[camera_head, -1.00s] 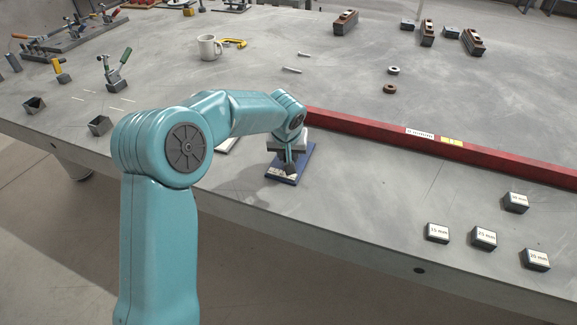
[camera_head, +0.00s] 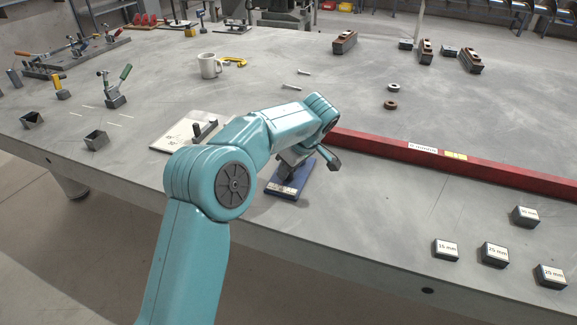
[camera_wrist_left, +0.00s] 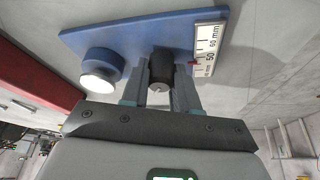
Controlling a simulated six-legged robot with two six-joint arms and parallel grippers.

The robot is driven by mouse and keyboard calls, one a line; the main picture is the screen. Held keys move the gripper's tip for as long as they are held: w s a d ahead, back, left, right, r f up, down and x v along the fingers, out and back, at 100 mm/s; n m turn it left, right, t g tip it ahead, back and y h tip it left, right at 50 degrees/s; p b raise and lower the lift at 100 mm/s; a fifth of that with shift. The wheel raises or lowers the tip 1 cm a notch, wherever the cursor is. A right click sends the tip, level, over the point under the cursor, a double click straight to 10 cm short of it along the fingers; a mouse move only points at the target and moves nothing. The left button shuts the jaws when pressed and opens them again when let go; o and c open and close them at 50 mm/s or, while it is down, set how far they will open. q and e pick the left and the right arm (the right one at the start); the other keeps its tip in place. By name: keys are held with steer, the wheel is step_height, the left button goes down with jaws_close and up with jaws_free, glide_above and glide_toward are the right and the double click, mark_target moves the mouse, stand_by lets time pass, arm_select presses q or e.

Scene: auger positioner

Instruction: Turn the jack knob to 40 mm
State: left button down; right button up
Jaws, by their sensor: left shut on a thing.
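The jack has a blue base plate (camera_head: 290,186) near the table's front edge. In the left wrist view the blue plate (camera_wrist_left: 110,35) carries a dark knob (camera_wrist_left: 161,66), a round blue part with a white face (camera_wrist_left: 99,70) and a white millimetre scale (camera_wrist_left: 208,45). The scale's 60 and 50 marks are legible. A small red pointer (camera_wrist_left: 193,63) lies beside the scale near the 50 label; its exact reading is unclear. My left gripper (camera_wrist_left: 160,80) is shut on the dark knob, one finger on each side. In the head view my arm hides part of the jack. My right gripper is not in view.
A long red bar (camera_head: 450,165) runs right from behind the jack. Several labelled dark blocks (camera_head: 495,253) stand at the front right. A white plate (camera_head: 175,140) lies left of the jack. A mug (camera_head: 209,66) stands farther back. Grey table between is mostly clear.

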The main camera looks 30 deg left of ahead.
arm_select(q)
steer(key=n+p, duration=0.1)
steer(key=n+g+p, duration=0.1)
steer(key=n, duration=0.1)
steer(key=n+p, duration=0.1)
steer(key=shift+r+n+g, duration=0.3)
steer(key=shift+g, duration=0.1)
steer(key=n+g+p, duration=0.1)
steer(key=n+p, duration=0.2)
steer(key=shift+f+h+p, duration=0.1)
steer(key=shift+h+p, duration=0.2)
steer(key=shift+h, duration=0.1)
steer(key=shift+f+n+g+p, duration=0.1)
steer(key=shift+n+g+p, duration=0.3)
steer(key=shift+n, duration=0.3)
steer(key=c, duration=0.8)
jaws_free()
steer(key=shift+c, duration=0.2)
